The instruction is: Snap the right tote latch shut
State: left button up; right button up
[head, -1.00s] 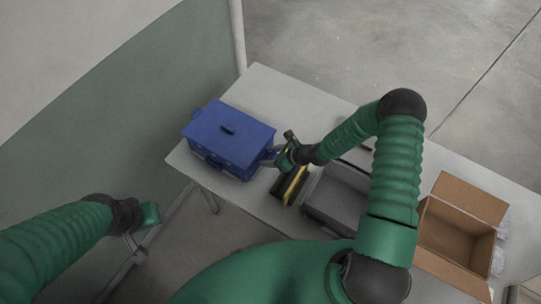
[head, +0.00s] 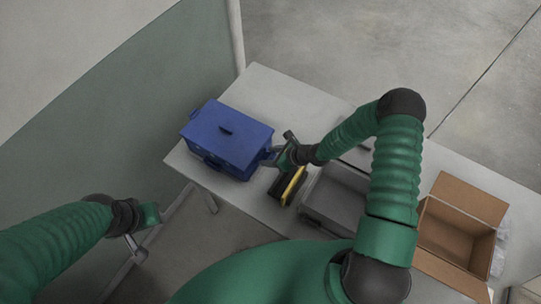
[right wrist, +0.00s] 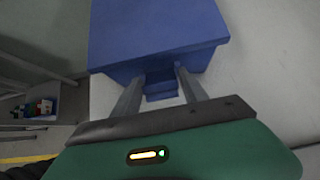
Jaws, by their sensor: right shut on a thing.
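My right gripper (head: 270,157) is at the tote's right side. In the right wrist view the tote (right wrist: 155,30) is close ahead, and the blue latch (right wrist: 160,84) sits between the two fingers of my right gripper (right wrist: 160,88), which is shut on it. Whether the latch is snapped shut cannot be told. My left gripper (head: 138,249) hangs off the table at the lower left, away from the tote; its jaw opening is unclear.
A black and yellow object (head: 291,186) lies just right of the tote, below my right gripper. A grey open bin (head: 335,205) and an open cardboard box (head: 455,235) stand further right. The table (head: 285,95) is clear behind the tote.

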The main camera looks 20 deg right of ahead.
dwell(0.3)
jog(key=o, duration=1.4)
jog(key=shift+c, duration=0.2)
jog(key=v, duration=1.6)
jog(key=shift+s+d+r, duration=0.2)
jog(key=shift+s+r, duration=0.05)
